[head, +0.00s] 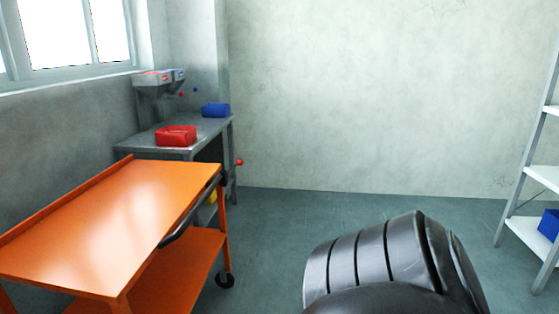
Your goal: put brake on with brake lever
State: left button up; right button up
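I cannot clearly make out which part is the brake lever. A small red knob (239,162) sticks out at the right side of the grey metal table (205,128), just behind the orange cart (110,222). A dark curved handle (190,210) runs along the cart's right edge. A black caster wheel (224,281) shows at the foot of the cart. Neither of my grippers is in view. A dark, ribbed, rounded part at the bottom right looks like one of my arm links, and it hides the floor behind it.
A white shelf (540,178) with a blue bin (549,224) is at the right. The floor (280,235) in the middle is clear.

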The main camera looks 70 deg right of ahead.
aim_at(239, 162)
jog(key=z, duration=2)
jog(key=i+l+z, duration=0.1)
jog(key=i+l, duration=0.15)
jog(key=i, duration=0.5)
jog(key=i+l+z, duration=0.15)
jog(key=i, duration=0.55)
jog(key=i+l+z, duration=0.1)
jog(key=i, duration=0.65)
jog(key=l, duration=0.1)
